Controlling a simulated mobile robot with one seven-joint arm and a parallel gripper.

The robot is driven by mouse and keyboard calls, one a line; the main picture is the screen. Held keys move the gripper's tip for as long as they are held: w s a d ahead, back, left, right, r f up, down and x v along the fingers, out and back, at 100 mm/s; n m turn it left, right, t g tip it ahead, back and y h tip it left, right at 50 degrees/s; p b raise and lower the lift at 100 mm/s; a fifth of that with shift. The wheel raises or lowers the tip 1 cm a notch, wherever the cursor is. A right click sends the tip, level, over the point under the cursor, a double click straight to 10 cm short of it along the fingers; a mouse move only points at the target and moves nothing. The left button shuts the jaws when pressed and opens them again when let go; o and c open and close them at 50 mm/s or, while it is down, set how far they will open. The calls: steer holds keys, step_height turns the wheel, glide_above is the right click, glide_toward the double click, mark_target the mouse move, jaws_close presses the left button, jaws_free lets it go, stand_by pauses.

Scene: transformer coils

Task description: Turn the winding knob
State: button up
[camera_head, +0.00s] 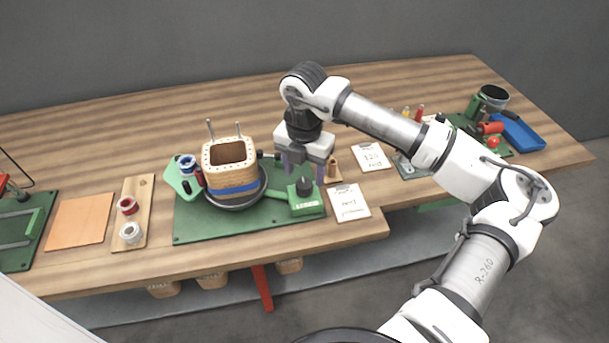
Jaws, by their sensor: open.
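The winding machine stands on a green base plate (200,229) at the middle of the bench. A square wooden coil former (230,172) with a blue band sits on its black round table. At the right end of the plate is a green box (308,204) with a dark knob (305,187) on top, which looks like the winding knob. My gripper (304,171) points down over this knob, its fingers apart on either side. From this view I cannot tell whether the fingers touch the knob.
A blue spool (187,162) stands left of the former. Paper cards (348,202) lie right of the green box. A wooden board (145,190) with two spools and an orange sheet (80,219) lie to the left. A blue tray (519,132) is at the far right.

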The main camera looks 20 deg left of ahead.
mark_target(304, 183)
steer(key=shift+f+p, duration=0.3)
steer(key=shift+f, duration=1.6)
